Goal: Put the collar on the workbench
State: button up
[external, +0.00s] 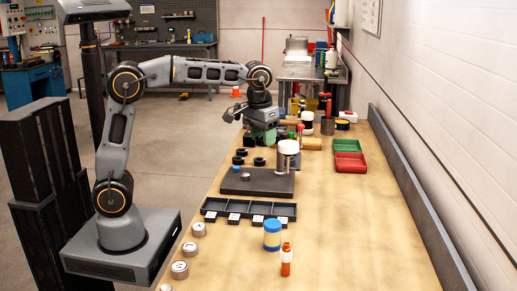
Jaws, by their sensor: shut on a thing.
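My gripper (264,139) is at the end of my arm, over the far left part of the wooden workbench (345,225). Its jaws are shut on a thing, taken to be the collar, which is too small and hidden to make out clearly. Several small black ring-like parts (259,162) stand on the workbench just below and in front of the gripper. A dark plate (258,186) in front of them bears a grey post with a white round top (289,147), to the right of the gripper.
A dark divided tray (248,209) lies nearer. A blue jar (272,238), an orange bottle (286,262) and several silver round parts (180,269) stand in front. Red (350,162) and green (349,146) bins stand at right. The right foreground of the workbench is clear.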

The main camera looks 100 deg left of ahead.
jog(key=d+r+m, duration=0.1)
jog(key=d+m, duration=0.3)
jog(key=d, duration=1)
jog(key=s+d+f+m+h+p, duration=0.15)
jog(key=s+d+m, duration=0.35)
jog(key=d, duration=0.5)
jog(key=s+d+f+m+p, duration=0.1)
jog(key=s+d+f+m, duration=0.15)
jog(key=s+d, duration=0.6)
jog(key=p, duration=0.1)
send_over(239, 283)
jog(key=s, duration=0.1)
jog(key=shift+m, duration=0.25)
jog(key=f, duration=1)
jog(key=shift+s+a, duration=0.15)
jog(key=shift+a, duration=0.15)
jog(key=shift+w+d+f+p, duration=0.2)
jog(key=shift+w+f+p, duration=0.1)
jog(key=shift+w+f, duration=0.25)
jog(key=shift+f, duration=1.6)
jog(key=shift+f, duration=0.1)
